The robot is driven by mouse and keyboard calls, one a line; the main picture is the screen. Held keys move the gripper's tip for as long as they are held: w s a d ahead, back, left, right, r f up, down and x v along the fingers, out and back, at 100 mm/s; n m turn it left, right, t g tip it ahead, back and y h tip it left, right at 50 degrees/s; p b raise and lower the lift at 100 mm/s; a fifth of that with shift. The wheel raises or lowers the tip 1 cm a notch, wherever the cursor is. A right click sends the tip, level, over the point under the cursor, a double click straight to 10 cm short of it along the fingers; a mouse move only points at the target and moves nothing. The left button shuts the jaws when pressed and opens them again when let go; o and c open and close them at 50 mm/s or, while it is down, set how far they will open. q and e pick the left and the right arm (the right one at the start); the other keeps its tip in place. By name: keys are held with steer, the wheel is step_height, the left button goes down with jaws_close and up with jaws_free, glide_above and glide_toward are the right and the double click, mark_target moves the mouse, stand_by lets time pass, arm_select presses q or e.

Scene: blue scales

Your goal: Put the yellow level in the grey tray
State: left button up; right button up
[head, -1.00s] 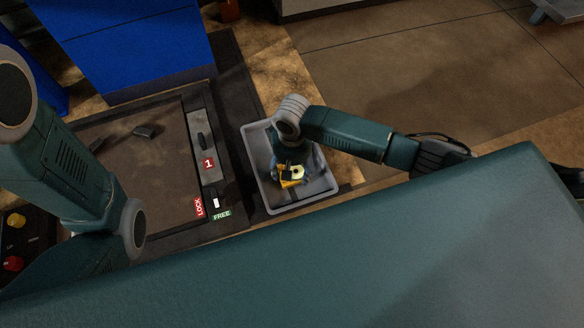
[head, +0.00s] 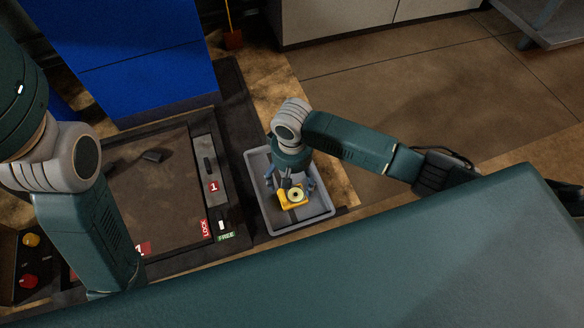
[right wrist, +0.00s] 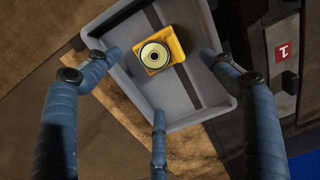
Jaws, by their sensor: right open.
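The yellow level (head: 283,197), a yellow block with a round pale dial, lies inside the grey tray (head: 321,212) in the head view. In the right wrist view the level (right wrist: 176,46) rests on the tray floor near the far wall, with the tray (right wrist: 190,92) around it. My right gripper (head: 291,183) is over the tray with its blue fingers spread. In the right wrist view the open right gripper (right wrist: 158,80) holds nothing, and its fingers are apart from the level. My left arm is at the left of the head view, but its gripper does not show.
Left of the tray is a dark framed platform (head: 160,190) with a grey strip marked 1, LOCK and FREE. A control box with yellow and red knobs (head: 28,281) is at lower left. A blue cabinet (head: 140,60) stands behind. Open floor lies right of the tray.

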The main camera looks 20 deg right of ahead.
step_height(320, 180, up, 2)
steer(key=shift+r+p, duration=0.1)
steer(key=shift+p, duration=0.3)
